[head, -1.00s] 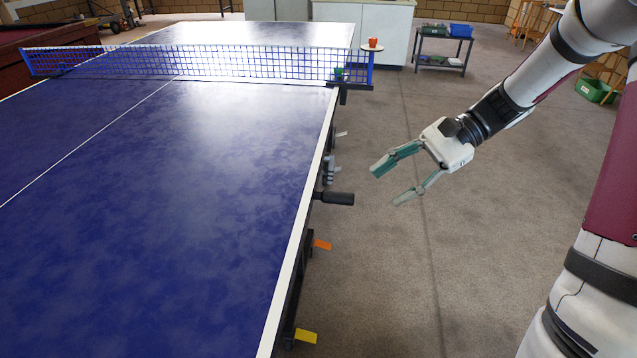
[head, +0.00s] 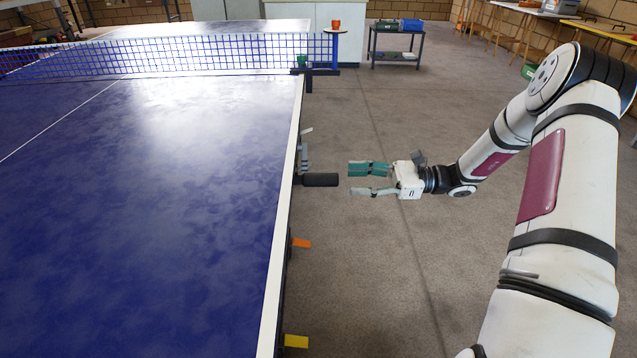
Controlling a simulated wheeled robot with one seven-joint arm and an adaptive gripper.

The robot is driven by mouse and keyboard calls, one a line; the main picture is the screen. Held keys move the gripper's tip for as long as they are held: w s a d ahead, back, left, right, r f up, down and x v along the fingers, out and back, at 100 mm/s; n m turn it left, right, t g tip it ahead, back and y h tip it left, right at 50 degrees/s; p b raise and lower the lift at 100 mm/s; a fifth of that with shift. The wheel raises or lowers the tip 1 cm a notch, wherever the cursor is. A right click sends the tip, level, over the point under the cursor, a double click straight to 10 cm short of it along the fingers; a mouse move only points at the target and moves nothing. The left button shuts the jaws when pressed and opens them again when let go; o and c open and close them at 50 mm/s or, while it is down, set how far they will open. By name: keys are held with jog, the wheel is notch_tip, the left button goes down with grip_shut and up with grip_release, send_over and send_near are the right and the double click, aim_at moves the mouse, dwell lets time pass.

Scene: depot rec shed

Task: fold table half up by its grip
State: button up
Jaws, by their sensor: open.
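The near table half (head: 180,190) is a blue top with a white edge, lying flat. Its grip (head: 319,180) is a short black bar sticking out to the right from the table's side edge. My gripper (head: 350,180) has teal fingers and is open and empty. It points left at the grip, with a small gap seen between the fingertips and the grip's end. A grey latch-like part (head: 304,155) sits beside the grip at the table edge.
A net (head: 200,52) crosses the table, with a small round shelf holding an orange cup (head: 335,24) at its right end. Orange (head: 302,243) and yellow (head: 296,341) tabs stick out below the table edge. A grey cart (head: 397,45) stands farther back.

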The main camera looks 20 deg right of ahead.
aim_at(302, 180)
jog(key=b+x, duration=0.2)
jog(key=x, duration=0.7)
jog(key=shift+a, duration=0.2)
grip_shut()
